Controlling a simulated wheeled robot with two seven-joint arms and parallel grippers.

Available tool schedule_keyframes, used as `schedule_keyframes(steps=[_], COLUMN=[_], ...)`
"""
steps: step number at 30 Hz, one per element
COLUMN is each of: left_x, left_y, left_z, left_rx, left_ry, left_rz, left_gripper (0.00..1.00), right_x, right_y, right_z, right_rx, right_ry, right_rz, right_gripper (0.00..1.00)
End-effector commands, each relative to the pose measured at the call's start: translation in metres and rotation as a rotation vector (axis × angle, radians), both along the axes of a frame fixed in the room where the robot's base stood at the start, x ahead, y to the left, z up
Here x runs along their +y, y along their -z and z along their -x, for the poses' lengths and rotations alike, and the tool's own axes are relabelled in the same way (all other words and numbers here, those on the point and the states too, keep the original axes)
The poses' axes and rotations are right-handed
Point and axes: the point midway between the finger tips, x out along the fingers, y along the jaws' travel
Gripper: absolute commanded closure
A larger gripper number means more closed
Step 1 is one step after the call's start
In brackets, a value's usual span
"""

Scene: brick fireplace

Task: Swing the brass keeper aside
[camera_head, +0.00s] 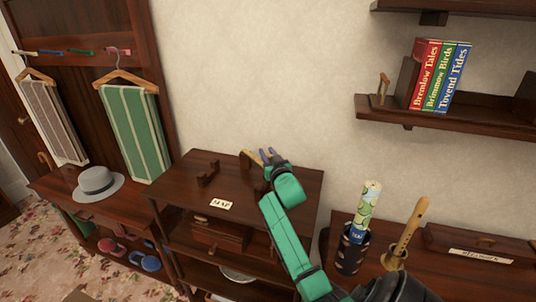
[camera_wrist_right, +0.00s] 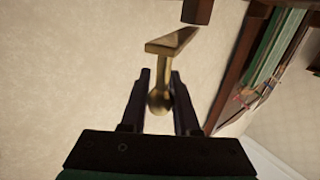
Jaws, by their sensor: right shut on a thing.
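The brass keeper (camera_wrist_right: 171,42) is a flat bar with a round knob on a short stem in the right wrist view. My right gripper (camera_wrist_right: 160,75) is shut on it, with the stem and knob between its two dark fingers. In the head view my right gripper (camera_head: 267,153) is over the back of the dark wooden cabinet top. A small tan-gold piece, seemingly the keeper (camera_head: 248,159), shows just left of the fingers. The fingers and green wrist hide part of what is there. My left gripper is not in view.
Dark wooden cradle pieces (camera_head: 207,173) and a MAP label (camera_head: 221,204) are on the cabinet top (camera_head: 176,187). Right of my arm stand a dark cup (camera_head: 350,254) with a rolled map (camera_head: 369,203) and a wooden flute (camera_head: 408,232). A bookshelf (camera_head: 450,119) juts out above.

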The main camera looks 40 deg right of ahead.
Motion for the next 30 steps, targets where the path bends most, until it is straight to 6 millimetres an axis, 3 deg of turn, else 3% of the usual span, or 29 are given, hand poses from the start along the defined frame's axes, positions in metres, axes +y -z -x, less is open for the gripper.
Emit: schedule_keyframes(steps=[12,13,15,25,30], left_x=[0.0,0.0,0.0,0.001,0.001], left_y=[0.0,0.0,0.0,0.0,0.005], left_z=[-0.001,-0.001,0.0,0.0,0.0], left_rx=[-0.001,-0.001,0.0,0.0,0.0], left_ry=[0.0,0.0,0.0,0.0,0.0], left_rz=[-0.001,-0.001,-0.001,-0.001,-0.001], left_gripper=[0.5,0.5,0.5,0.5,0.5], right_x=[0.001,0.001,0.001,0.001,0.009], right_y=[0.002,0.002,0.002,0.001,0.003], right_z=[-0.001,-0.001,-0.001,0.001,0.016], right_rx=[0.003,0.003,0.003,0.0,0.002], right_ry=[-0.002,-0.002,-0.002,-0.001,-0.002], right_rz=[-0.004,-0.004,-0.004,-0.001,0.0], right_gripper=[1.0,0.63,0.41,0.41,0.41])
